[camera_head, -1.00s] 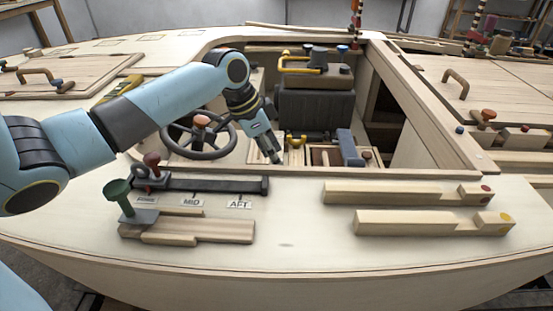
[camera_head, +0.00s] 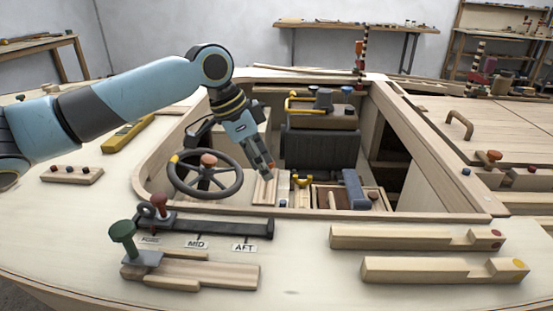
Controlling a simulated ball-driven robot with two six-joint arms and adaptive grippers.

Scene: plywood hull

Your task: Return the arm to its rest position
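My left arm (camera_head: 130,105) comes in from the left, light blue with dark joints, and bends down at a raised elbow. My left gripper (camera_head: 268,168) points down over the cockpit opening, just right of the dark steering wheel (camera_head: 226,188). It shows narrow and from the side, so I cannot tell whether its fingers are open or shut. I see nothing clearly held in it. My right gripper is not in view.
Below the gripper are a yellow-handled part (camera_head: 302,181) and a blue lever block (camera_head: 354,188). A dark seat-like box (camera_head: 322,146) stands behind. On the near deck are a green knob (camera_head: 122,232), a red knob (camera_head: 159,200) and two wooden bars (camera_head: 395,238) (camera_head: 420,270).

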